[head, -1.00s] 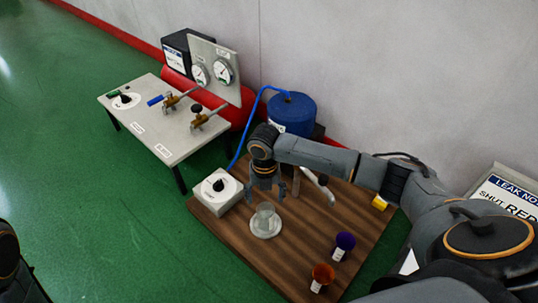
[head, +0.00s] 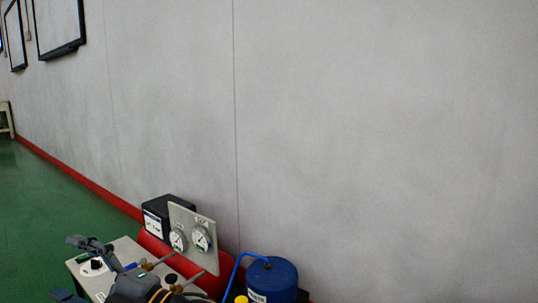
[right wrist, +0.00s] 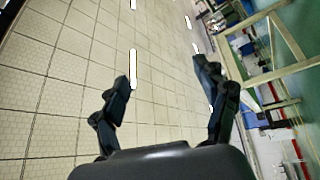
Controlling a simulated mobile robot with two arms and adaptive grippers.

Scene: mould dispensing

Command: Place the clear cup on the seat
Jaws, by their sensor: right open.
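My right gripper (head: 68,268) shows at the lower left of the head view, in front of the small grey table. Its fingers are spread apart. In the right wrist view the two dark fingers (right wrist: 168,84) are wide open with nothing between them, against a tiled ceiling with lights. The clear cup and the seat are outside both current views. My left gripper is not in view.
A blue container (head: 272,279) with a blue hose is to the right.

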